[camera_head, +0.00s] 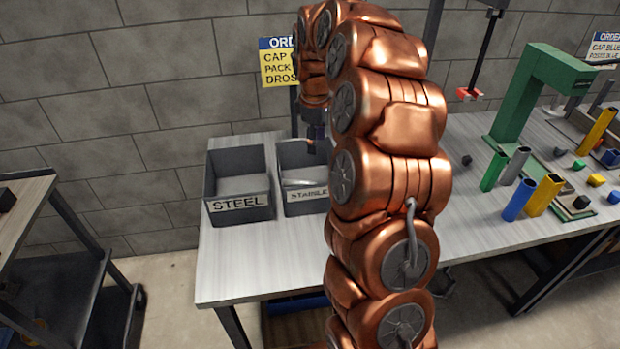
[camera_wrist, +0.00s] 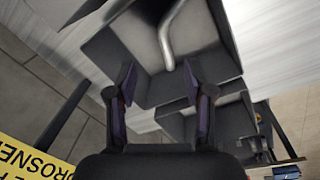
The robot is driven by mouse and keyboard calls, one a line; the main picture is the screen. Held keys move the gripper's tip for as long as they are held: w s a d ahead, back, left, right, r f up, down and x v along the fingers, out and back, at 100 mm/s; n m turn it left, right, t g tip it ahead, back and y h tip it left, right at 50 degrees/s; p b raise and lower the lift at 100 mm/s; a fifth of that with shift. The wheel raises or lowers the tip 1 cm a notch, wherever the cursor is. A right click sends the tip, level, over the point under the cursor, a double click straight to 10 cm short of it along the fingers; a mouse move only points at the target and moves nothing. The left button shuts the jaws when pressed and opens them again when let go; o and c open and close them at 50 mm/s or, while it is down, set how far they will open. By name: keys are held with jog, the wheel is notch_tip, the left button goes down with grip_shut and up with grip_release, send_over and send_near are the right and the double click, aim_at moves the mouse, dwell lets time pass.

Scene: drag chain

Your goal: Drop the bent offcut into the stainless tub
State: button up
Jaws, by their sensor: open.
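The bent offcut (camera_wrist: 164,38) is a silvery bent tube in the wrist view. In the head view my gripper (camera_head: 316,142) is small and partly hidden by my arm.
The grey STEEL tub (camera_head: 238,210) stands left of the stainless tub. A yellow sign (camera_head: 280,68) hangs on the wall behind. Coloured tubes (camera_head: 518,200), blocks and a green press (camera_head: 535,85) stand to the right. A dark cart (camera_head: 60,275) is at far left.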

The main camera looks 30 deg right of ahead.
notch_tip(320, 180, up, 12)
jog(key=a, duration=0.1)
jog(key=shift+s, duration=0.35)
dwell(0.6)
jog(key=s+a+f+m, duration=0.2)
jog(key=s+a+f, duration=0.1)
jog(key=s+a, duration=1.1)
jog(key=s+a+f+m+g, duration=0.1)
jog(key=s+a+f, duration=0.3)
jog(key=s, duration=0.6)
jog(key=s+a+f+m+g, duration=0.1)
jog(key=s+a+f+m, duration=0.3)
jog(key=s, duration=0.7)
jog(key=shift+a+f+y, duration=0.2)
jog(key=shift+f+y, duration=0.2)
jog(key=shift+f, duration=0.25)
jog(key=shift+s, duration=0.1)
